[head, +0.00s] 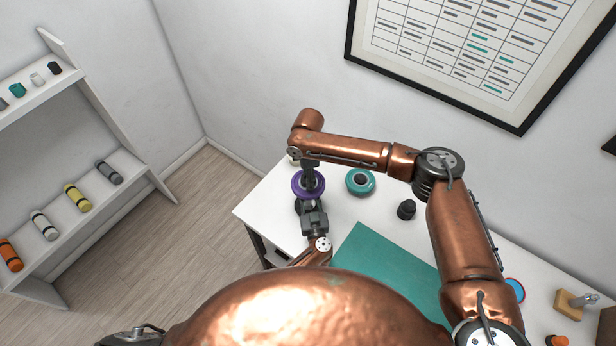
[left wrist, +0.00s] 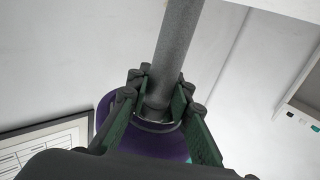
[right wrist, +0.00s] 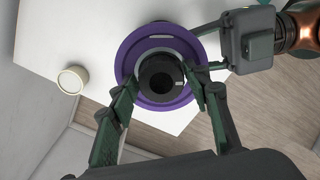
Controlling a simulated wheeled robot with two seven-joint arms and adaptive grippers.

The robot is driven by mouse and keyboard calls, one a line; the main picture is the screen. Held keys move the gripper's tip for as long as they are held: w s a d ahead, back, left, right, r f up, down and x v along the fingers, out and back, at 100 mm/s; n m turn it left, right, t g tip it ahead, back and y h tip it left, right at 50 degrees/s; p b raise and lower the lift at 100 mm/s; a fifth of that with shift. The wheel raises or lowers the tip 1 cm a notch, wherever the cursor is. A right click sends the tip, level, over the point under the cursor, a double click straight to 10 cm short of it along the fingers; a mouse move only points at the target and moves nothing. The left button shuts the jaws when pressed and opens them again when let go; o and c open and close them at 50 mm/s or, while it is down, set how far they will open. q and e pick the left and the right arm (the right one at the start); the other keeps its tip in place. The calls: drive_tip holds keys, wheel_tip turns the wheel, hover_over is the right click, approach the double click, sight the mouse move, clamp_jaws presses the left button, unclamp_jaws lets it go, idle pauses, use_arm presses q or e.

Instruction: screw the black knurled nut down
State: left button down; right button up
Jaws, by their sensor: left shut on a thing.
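The black knurled nut (right wrist: 160,77) shows in the right wrist view as a dark round part with a pale mark, over the middle of a purple disc (right wrist: 126,60). The disc also shows in the head view (head: 297,184). My right gripper (head: 308,174) is above it, its fingers (right wrist: 165,85) open on either side of the nut; I cannot tell whether either touches. My left gripper (head: 310,203) reaches in at the disc's near side. In the left wrist view its fingers (left wrist: 160,105) are shut on a grey rod (left wrist: 174,45). In the head view the nut is hidden.
A teal ring (head: 360,193) and a black knob-like piece (head: 406,210) stand on the white table (head: 262,207) right of the disc. A teal mat (head: 385,262) lies nearer. A cream round pot (right wrist: 72,80) is beside the disc. A shelf (head: 60,190) with cylinders stands left.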

drive_tip(key=o, duration=0.3)
wheel_tip(320, 180, up, 12)
idle(0.6)
use_arm(q)
drive_tip(key=c, duration=1.7)
unclamp_jaws()
drive_tip(key=shift+o, duration=0.2)
drive_tip(key=shift+s, duration=0.1)
drive_tip(key=s+d, duration=0.1)
drive_tip(key=s, duration=1)
drive_tip(key=shift+s+d, duration=0.3)
drive_tip(key=shift+d, duration=0.1)
